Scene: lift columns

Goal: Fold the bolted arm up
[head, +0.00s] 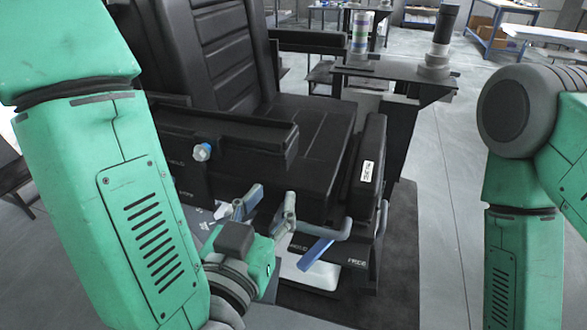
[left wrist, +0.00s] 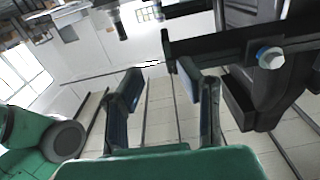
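The bolted arm (head: 235,140) is a black armrest on the near side of the black chair (head: 225,60). It lies about level beside the seat. A bolt with a blue collar and pale head (head: 202,151) sits on its outer side. In the left wrist view the arm (left wrist: 235,38) crosses the upper right with the bolt (left wrist: 270,57) on it. My left gripper (head: 270,197) is below and to the right of the arm in the head view, apart from it. Its fingers (left wrist: 163,88) are spread with nothing between them. My right gripper is out of the head view.
A blue lever (head: 315,253) sticks out under the seat's front, close to my left gripper. The far armrest (head: 308,41) is also level. A black side stand (head: 395,75) with a dark cylinder is behind. Grey floor to the right is clear.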

